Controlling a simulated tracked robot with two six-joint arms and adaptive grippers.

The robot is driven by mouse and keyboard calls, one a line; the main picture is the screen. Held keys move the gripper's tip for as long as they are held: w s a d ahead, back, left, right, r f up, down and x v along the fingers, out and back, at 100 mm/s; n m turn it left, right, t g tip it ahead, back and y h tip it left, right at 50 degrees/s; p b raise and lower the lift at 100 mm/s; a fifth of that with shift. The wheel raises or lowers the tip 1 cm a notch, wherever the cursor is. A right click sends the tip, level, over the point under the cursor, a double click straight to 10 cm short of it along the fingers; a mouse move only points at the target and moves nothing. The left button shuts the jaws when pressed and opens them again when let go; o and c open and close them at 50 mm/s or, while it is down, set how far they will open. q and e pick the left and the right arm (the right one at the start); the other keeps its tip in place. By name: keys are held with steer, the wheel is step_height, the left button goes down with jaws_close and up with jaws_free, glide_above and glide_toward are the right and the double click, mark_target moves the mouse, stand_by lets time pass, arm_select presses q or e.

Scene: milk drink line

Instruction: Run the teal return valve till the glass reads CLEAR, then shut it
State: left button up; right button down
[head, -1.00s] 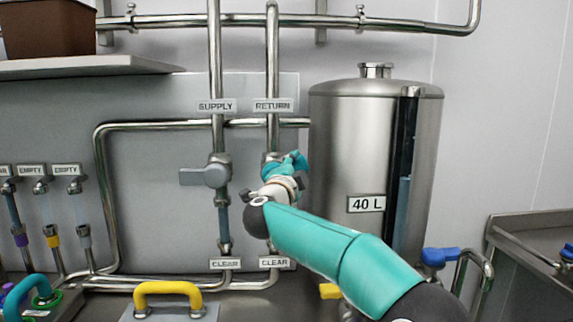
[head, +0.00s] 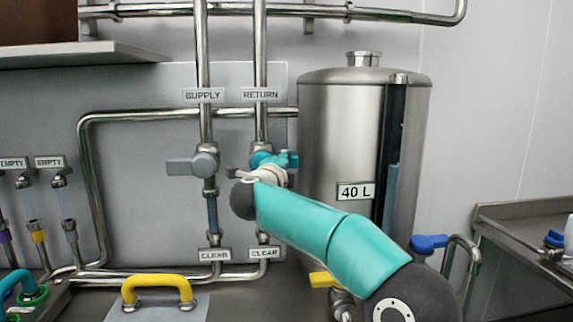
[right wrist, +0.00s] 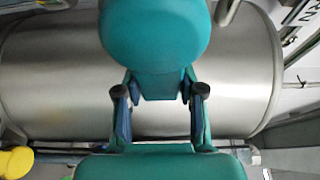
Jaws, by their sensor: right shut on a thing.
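The teal return valve (head: 288,158) is on the pipe under the RETURN plate (head: 261,94). My right gripper (head: 272,170) is at this valve and shut on its handle, partly covering it. The exact handle angle is hard to tell. A CLEAR plate (head: 264,253) is at the foot of the return pipe. My right arm hides the return sight glass above it, so its contents cannot be read. In the right wrist view, the fingers of my right gripper (right wrist: 159,92) are seen close up against the tank. My left gripper is not in view.
The grey supply valve (head: 192,164) is just left, above the bluish supply glass (head: 212,217) and its own CLEAR plate (head: 214,255). The steel 40 L tank (head: 335,130) stands close on the right. A yellow handle (head: 157,287) is in front.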

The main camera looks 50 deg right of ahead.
steer(key=shift+f, duration=0.25)
steer(key=c, duration=0.7)
jaws_free()
steer(key=shift+d, duration=0.15)
steer(key=shift+r, duration=0.1)
steer(key=v, duration=1.2)
steer(key=shift+w, duration=0.1)
steer(key=shift+r, duration=0.1)
